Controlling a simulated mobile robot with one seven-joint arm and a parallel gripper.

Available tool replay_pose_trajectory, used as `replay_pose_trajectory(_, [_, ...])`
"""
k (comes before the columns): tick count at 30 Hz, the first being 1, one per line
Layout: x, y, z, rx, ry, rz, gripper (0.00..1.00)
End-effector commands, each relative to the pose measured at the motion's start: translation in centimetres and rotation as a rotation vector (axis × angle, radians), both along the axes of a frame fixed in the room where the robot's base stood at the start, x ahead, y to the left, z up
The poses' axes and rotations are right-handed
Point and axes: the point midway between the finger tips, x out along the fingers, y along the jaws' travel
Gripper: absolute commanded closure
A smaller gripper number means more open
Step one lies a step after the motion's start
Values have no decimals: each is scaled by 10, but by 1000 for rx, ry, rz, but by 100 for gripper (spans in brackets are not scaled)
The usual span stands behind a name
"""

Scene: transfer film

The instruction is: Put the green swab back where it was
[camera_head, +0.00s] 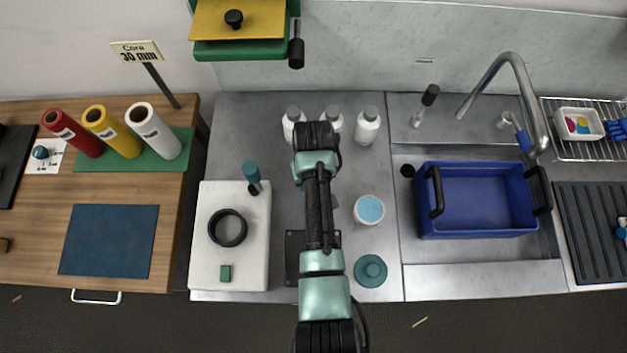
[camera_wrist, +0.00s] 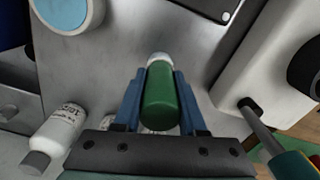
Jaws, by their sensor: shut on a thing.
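In the wrist view my gripper (camera_wrist: 160,88) is shut on a green cylinder with a pale end, taken as the green swab (camera_wrist: 160,108). Its blue fingers press on both sides of it, above the grey metal worktop. In the head view my arm covers the gripper and swab, near the white bottles at the back of the worktop. A teal-handled tool (camera_head: 251,175) with a dark end stands at the back of the white board (camera_head: 207,262). A dark-handled tool (camera_head: 429,97) with a pale end stands behind the sink.
White bottles (camera_head: 366,127) stand at the back. A blue-topped tub (camera_head: 369,209) and teal disc (camera_head: 370,271) lie right of my arm. A blue bin (camera_head: 477,200) sits in the sink.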

Motion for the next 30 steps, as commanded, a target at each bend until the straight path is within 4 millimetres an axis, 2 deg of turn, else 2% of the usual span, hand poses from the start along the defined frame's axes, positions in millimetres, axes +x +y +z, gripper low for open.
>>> replay_pose_trajectory(9, [0, 0, -4, 0, 0, 0, 100])
replay_pose_trajectory(10, [0, 0, -3, 0, 0, 0, 56])
replay_pose_trajectory(14, [0, 0, -2, 0, 0, 0, 33])
replay_pose_trajectory(15, [0, 0, -2, 0, 0, 0, 30])
replay_pose_trajectory(23, [0, 0, -2, 0, -1, 0, 30])
replay_pose_trajectory(26, [1, 0, 4, 1, -3, 0, 30])
replay_pose_trajectory(30, [2, 0, 22, 0, -5, 0, 30])
